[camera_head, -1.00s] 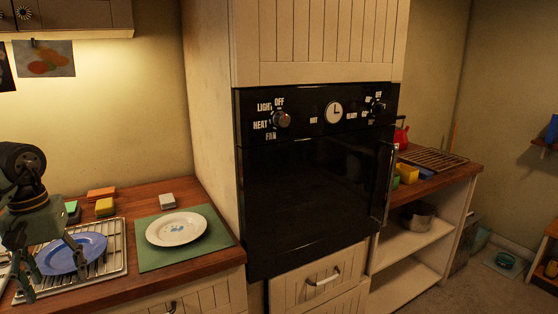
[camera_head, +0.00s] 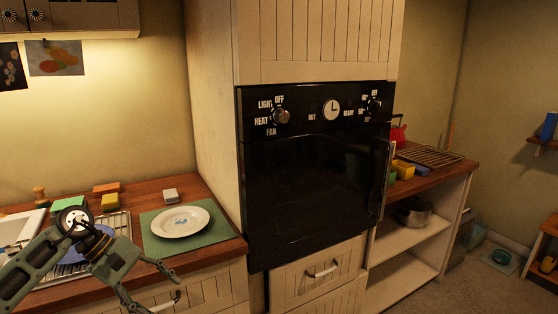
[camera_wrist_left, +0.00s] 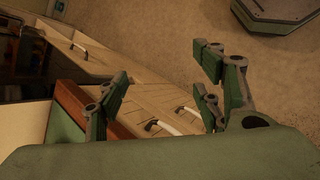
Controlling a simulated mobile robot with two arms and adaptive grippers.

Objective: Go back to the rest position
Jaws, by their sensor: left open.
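My left gripper (camera_head: 152,286) is open and empty in the head view, at the lower left, in front of the counter's front edge. In the left wrist view its fingers (camera_wrist_left: 165,95) are spread apart with nothing between them, and drawer fronts and floor show beyond. A white plate (camera_head: 180,221) lies on a green mat (camera_head: 222,240) on the counter, to the right of and beyond the gripper. A blue plate (camera_head: 72,256) on a metal rack is partly hidden behind my left arm. My right gripper is not in view.
The wooden counter (camera_head: 215,208) has sponges (camera_head: 110,202) near the wall. A black oven (camera_head: 310,190) stands right of it, above drawers (camera_head: 320,268). Shelves with a pot (camera_head: 414,214) are farther right. Free floor shows at the lower right.

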